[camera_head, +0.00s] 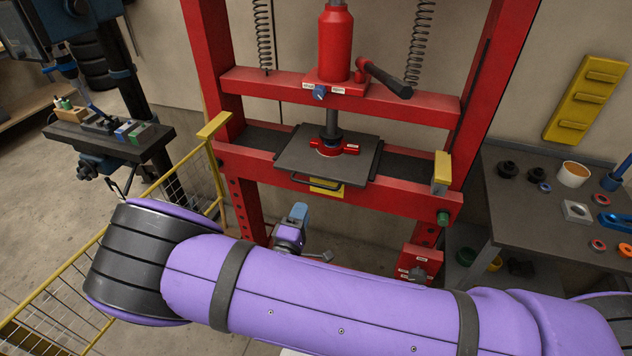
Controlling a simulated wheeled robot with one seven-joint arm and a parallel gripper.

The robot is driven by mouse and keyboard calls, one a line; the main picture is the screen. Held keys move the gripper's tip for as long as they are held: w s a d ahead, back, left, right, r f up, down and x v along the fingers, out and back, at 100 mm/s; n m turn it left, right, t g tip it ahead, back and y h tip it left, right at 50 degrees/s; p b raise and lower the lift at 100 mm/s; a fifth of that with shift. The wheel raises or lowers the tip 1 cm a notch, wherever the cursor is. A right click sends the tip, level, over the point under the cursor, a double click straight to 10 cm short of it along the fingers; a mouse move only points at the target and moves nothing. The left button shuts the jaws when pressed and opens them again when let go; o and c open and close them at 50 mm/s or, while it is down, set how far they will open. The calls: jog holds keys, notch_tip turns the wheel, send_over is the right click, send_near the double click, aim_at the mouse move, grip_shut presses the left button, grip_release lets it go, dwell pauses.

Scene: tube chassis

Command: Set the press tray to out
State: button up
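The press tray (290,160) is a dark flat plate on the bed of the red press (222,160). It lies under the ram (333,122), with a red fitting (334,148) on it. A dark bar handle (312,184) runs along its front edge, above a yellow label (327,188). I cannot tell how far the tray is slid along the bed. My gripper (298,214) shows only in part, below and in front of the tray and apart from the handle. My purple arm hides much of the area below it, and the finger opening is unclear.
A yellow mesh fence (168,190) stands at left. A dark workbench (520,215) with small parts stands at right. A red control box (420,262) with a knob is low on the right press leg.

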aim_at(314, 184)
jog(key=x, duration=1)
jog(key=shift+w, duration=0.25)
jog(key=shift+d, duration=0.1)
grip_shut()
